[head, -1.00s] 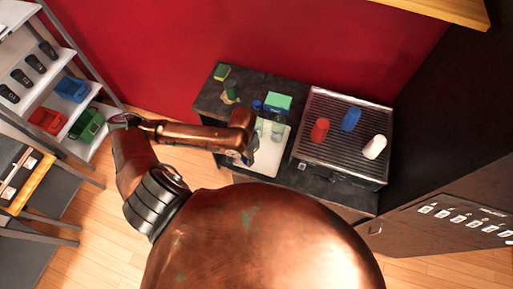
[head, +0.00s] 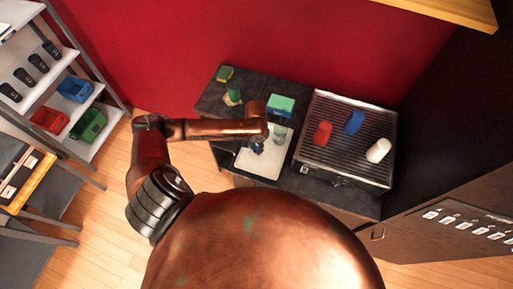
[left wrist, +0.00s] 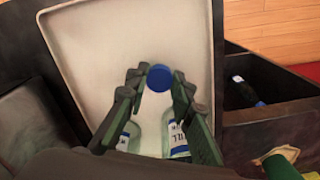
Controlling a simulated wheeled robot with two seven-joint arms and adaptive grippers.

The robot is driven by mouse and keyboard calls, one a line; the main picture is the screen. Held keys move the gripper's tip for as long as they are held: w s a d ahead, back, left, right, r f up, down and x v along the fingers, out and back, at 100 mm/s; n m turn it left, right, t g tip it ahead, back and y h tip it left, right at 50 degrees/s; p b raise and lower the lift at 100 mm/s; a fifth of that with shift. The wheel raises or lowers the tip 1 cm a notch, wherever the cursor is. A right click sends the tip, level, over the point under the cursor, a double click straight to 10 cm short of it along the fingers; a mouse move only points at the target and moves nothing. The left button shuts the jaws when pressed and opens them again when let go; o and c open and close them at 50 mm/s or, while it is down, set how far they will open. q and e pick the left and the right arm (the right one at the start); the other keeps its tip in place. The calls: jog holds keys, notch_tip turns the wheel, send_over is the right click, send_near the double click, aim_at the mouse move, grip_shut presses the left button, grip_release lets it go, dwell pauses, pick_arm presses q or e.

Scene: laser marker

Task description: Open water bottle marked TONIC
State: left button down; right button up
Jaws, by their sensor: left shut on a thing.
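My left gripper (head: 257,147) points down over the white tray (head: 262,170) on the dark counter. In the left wrist view, its fingertips (left wrist: 158,80) are shut on a round blue cap (left wrist: 158,77). I cannot tell whether this cap sits on a bottle. Two clear bottles with white and blue labels show between the fingers, a left bottle (left wrist: 128,134) and a right bottle (left wrist: 176,136). Their labels are too small and covered to read. A clear bottle (head: 280,134) also stands at the tray's back right in the head view. My right gripper is out of view.
A ribbed machine top (head: 320,155) with red, blue and white cups stands right of the tray. Shelves with coloured bins (head: 88,124) are at left.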

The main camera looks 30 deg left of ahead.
pick_arm(q)
jog(key=shift+f, duration=0.5)
jog(key=c, duration=1.7)
grip_release()
jog(key=shift+f, duration=0.1)
jog(key=shift+r, duration=0.3)
notch_tip(320, 180, up, 12)
jog(key=shift+f+b, duration=0.15)
jog(key=shift+b, duration=0.25)
